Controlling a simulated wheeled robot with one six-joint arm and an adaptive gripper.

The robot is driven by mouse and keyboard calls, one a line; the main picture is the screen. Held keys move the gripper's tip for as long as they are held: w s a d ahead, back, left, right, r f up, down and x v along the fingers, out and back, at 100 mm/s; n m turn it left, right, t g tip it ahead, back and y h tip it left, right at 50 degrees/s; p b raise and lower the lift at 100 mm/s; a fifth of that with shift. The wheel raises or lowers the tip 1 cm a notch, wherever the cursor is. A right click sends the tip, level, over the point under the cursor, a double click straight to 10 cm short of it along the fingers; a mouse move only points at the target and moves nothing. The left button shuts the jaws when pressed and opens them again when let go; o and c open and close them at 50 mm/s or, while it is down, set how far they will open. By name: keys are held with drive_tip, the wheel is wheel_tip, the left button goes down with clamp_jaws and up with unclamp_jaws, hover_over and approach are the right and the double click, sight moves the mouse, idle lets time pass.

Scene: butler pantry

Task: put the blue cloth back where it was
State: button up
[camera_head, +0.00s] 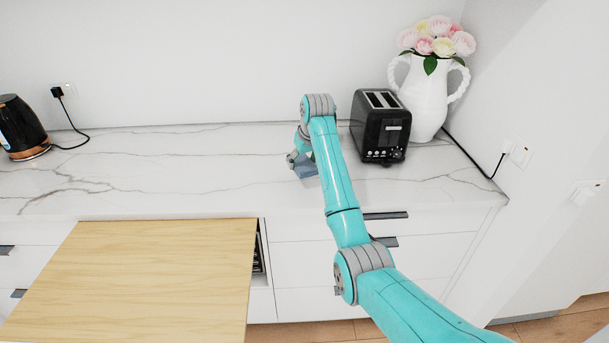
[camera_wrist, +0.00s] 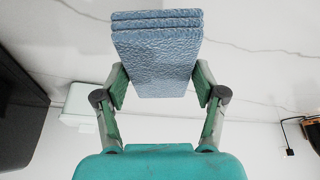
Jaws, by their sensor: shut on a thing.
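The blue cloth (camera_wrist: 155,60) is a folded, textured stack of layers between the fingers of my gripper (camera_wrist: 160,85) in the wrist view. My gripper is shut on it, one finger at each side. I cannot tell whether the cloth touches the counter.
The black toaster (camera_head: 381,125) stands close to the right of my gripper, with a white flower vase (camera_head: 424,100) behind it. A black kettle (camera_head: 20,128) is at the far left. The marble counter (camera_head: 190,165) between is clear. A wooden board (camera_head: 140,275) is in front.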

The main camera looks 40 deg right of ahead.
sight(302, 182)
drive_tip(key=shift+a+f, duration=0.1)
drive_tip(key=shift+f, duration=2.55)
drive_tip(key=shift+f, duration=0.15)
drive_tip(key=o, duration=1.1)
drive_tip(key=v, duration=1.2)
